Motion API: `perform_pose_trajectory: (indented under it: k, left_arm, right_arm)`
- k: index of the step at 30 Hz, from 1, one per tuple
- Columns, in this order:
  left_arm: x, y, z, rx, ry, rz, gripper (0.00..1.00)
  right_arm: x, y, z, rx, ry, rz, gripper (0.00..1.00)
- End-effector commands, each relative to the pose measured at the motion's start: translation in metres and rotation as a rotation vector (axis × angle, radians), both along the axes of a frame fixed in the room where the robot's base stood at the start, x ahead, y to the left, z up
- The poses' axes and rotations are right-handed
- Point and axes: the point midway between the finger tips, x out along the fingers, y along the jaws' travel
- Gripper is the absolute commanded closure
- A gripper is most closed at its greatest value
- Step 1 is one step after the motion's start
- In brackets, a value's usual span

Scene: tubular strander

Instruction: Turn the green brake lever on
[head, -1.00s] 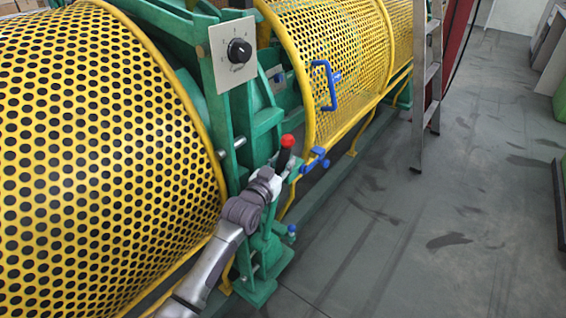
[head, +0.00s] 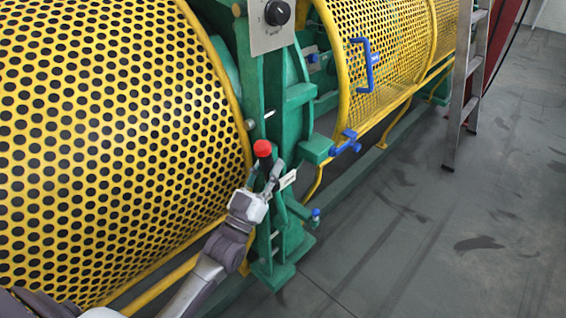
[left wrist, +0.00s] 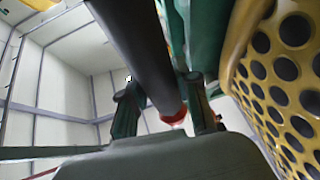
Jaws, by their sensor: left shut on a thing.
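The brake lever shows as a dark handle with a red knob (head: 262,149) on top, in front of the green machine frame (head: 258,85). My left gripper (head: 265,177) is shut on the handle just below the knob. In the left wrist view the black lever bar (left wrist: 137,50) passes between the two fingers of the gripper (left wrist: 163,105), with the red knob (left wrist: 174,116) near the palm. The lever leans left, towards the large yellow guard. My right gripper is not in view.
A large yellow perforated guard (head: 110,130) stands close on the left. A second yellow guard (head: 385,50) with a blue handle (head: 366,65) is behind to the right. A grey ladder (head: 466,80) stands beside it. The floor on the right is clear.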

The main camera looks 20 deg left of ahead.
Motion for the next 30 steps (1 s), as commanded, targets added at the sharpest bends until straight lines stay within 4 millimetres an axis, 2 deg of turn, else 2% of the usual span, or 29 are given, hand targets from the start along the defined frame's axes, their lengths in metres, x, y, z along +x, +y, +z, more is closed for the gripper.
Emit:
perform_pose_trajectory:
  k: [1,3,6,15,29,30]
  left_arm:
    - [-0.007,0.002,-0.009,-0.007,-0.014,0.000,1.00]
    - [-0.014,0.005,-0.010,-0.017,-0.042,0.000,1.00]
    - [-0.023,0.008,-0.013,-0.028,-0.074,0.000,1.00]
    - [-0.037,0.013,-0.014,-0.048,-0.128,0.000,1.00]
    - [-0.040,0.014,-0.017,-0.053,-0.134,-0.001,1.00]
    - [-0.040,0.014,-0.017,-0.053,-0.134,-0.001,0.65]
  right_arm:
    - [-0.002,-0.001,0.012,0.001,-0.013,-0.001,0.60]
    - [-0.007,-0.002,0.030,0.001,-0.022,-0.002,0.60]
    - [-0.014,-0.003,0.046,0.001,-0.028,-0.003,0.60]
    - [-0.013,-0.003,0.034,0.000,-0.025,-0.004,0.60]
    - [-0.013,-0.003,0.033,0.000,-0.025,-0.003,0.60]
    - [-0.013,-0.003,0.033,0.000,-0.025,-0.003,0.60]
